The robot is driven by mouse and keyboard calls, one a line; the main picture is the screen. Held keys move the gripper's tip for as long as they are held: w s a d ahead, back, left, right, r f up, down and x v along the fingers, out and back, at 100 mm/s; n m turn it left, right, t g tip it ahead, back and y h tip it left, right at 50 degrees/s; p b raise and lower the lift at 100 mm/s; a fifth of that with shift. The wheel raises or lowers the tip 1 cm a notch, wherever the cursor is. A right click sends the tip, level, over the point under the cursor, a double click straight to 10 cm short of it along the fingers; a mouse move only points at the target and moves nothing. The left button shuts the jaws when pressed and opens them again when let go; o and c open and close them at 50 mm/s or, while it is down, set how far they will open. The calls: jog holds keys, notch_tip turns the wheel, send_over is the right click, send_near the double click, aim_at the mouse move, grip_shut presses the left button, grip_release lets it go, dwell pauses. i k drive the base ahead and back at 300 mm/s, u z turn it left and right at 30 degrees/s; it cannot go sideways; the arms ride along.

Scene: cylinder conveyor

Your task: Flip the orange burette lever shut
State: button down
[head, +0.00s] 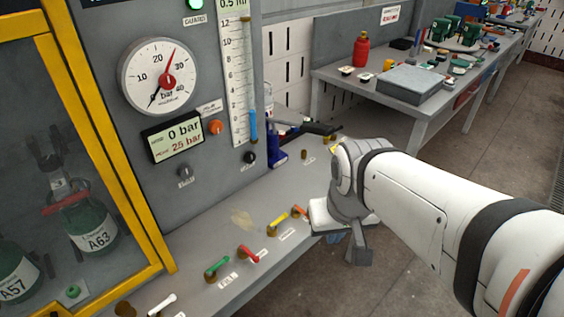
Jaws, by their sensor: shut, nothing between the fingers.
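The orange lever (299,212) is on the grey bench shelf, just right of the yellow lever (278,221). Its right part is hidden behind my wrist, so I cannot tell its full angle. My gripper (324,226) is at the shelf's right edge, right beside the orange lever. It is shut and empty, and its fingertips are mostly hidden by my wrist. I cannot tell whether it touches the lever.
Red (249,253), green (217,267) and white (162,303) levers line the shelf toward the front left. A panel with a pressure gauge (158,76) rises behind. A blue bottle (277,151) stands farther back. A side table (338,75) stands beyond, past open floor.

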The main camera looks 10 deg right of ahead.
aim_at(296, 208)
jog(key=k, duration=1.25)
jog(key=z, duration=0.5)
jog(key=i, duration=1.7)
jog(key=u, duration=0.55)
